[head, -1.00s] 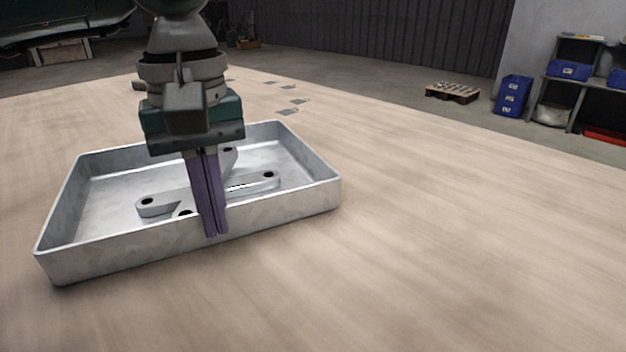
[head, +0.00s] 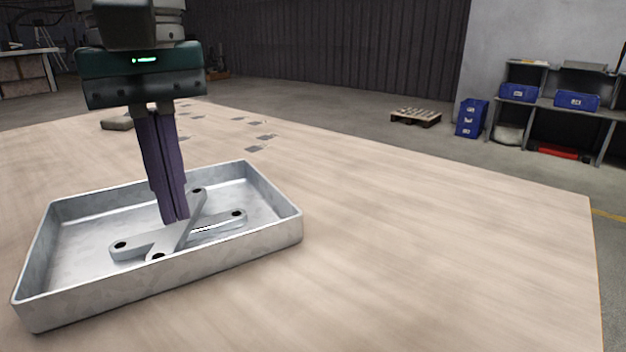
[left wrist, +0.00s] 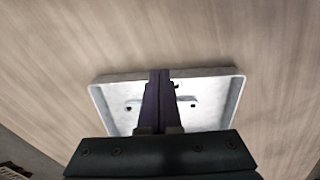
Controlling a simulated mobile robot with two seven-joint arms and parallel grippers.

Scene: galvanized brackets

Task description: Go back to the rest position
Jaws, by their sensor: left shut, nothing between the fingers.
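My left gripper (head: 176,221) is shut and empty, its two purple fingers pressed together and pointing down. In the head view it hangs over the metal tray (head: 285,233), in front of the brackets as seen from the camera or above them; the exact height is hard to tell. The galvanized brackets (head: 183,238) lie in the tray, one crossing over another, with dark holes at their ends. In the left wrist view the closed fingers (left wrist: 160,75) cover the middle of the tray (left wrist: 237,95) and most of the brackets. My right gripper is not in view.
The wooden table (head: 430,250) is clear to the right of the tray. Several small grey flat pieces (head: 258,149) lie toward its far end, with a grey object (head: 117,123) at the far left. A pallet (head: 415,117) and shelves with blue bins (head: 519,92) stand beyond the table.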

